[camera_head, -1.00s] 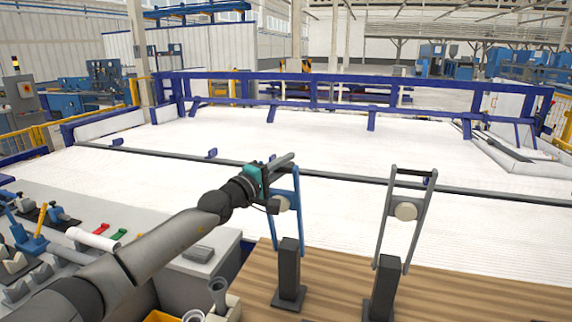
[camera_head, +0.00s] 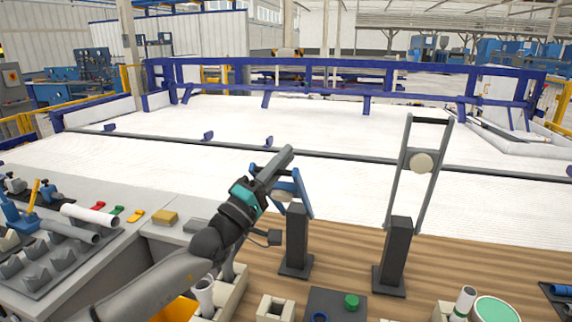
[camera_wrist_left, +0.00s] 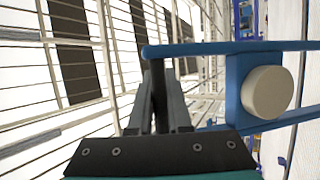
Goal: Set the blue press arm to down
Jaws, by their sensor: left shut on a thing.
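The blue press arm (camera_head: 304,196) is a blue frame with a round white knob, mounted at the left black post (camera_head: 296,238). It looks foreshortened and tilted, its far bar end beside my left gripper (camera_head: 280,160). In the left wrist view, the blue arm (camera_wrist_left: 240,47) crosses from the right, and its knob (camera_wrist_left: 267,92) faces the camera. The fingers of my left gripper (camera_wrist_left: 157,68) are shut on the blue arm's bar near its left end; the fingers partly hide the contact. My right gripper is not in view.
A grey press arm (camera_head: 440,170) stands raised on the right black post (camera_head: 397,250). A wooden table (camera_head: 345,255) lies beneath both, with small blocks and a green knob (camera_head: 352,301) at its front. A grey bench with pipes (camera_head: 90,214) is at the left.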

